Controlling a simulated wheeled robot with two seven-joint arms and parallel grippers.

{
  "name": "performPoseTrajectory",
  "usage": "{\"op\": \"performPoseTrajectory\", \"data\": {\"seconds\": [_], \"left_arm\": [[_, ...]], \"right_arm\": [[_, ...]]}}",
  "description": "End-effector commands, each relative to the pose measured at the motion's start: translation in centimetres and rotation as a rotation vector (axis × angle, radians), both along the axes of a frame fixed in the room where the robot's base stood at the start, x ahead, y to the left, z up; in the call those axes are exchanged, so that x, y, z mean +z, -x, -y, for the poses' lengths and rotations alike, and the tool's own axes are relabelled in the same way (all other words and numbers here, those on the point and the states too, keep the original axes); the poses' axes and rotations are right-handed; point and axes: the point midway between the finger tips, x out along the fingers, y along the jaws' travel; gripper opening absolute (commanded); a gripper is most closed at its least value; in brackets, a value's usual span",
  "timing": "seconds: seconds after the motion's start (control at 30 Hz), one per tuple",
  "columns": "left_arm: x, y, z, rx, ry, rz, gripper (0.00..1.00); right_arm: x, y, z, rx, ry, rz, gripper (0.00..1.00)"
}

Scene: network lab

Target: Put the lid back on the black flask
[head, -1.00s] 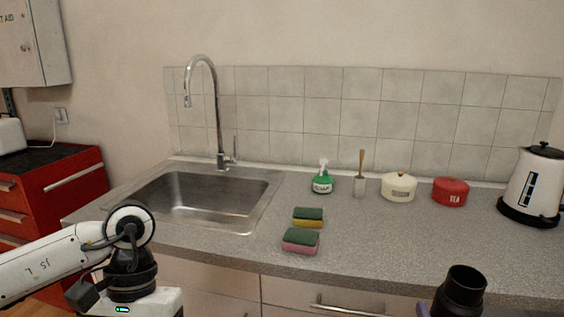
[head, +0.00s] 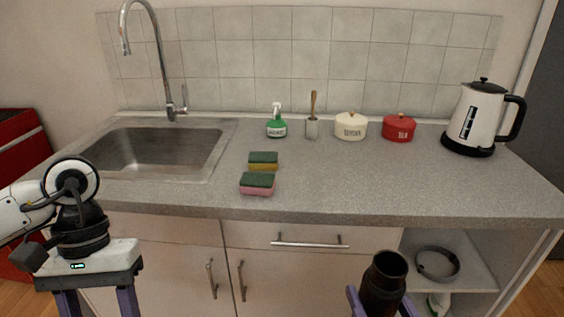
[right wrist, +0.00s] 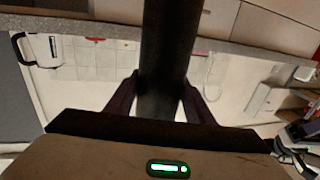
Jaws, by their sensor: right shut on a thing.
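The black flask (head: 385,279) is low in the head view, in front of the counter. It is upright, slightly tilted, and its open dark mouth faces up. My right gripper (head: 379,305) is shut around its body, with a purple finger at each side. In the right wrist view, the flask (right wrist: 168,55) stands between the fingers of the right gripper (right wrist: 160,95). My left gripper (head: 98,303) is at the lower left, pointing down, its purple fingers wide apart with nothing seen between them. I cannot make out the lid in either view.
A sink (head: 155,152) is left.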

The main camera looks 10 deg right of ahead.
Motion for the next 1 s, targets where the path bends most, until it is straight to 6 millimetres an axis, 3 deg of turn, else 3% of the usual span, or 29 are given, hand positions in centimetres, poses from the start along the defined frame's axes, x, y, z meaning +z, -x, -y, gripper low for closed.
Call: {"op": "performPoseTrajectory", "data": {"seconds": [0.2,0.37,1.0], "left_arm": [[0.0,0.0,0.0,0.0,0.0,0.0,0.31],[0.0,0.0,0.0,0.0,0.0,0.0,0.31],[0.0,0.0,0.0,0.0,0.0,0.0,0.31]], "right_arm": [[0.2,-0.1,-0.3,0.013,0.001,0.006,0.08],[0.4,-0.5,-1.7,0.082,0.003,0.007,0.08],[1.0,-3.5,-12.8,0.596,0.01,0.004,0.08]]}}
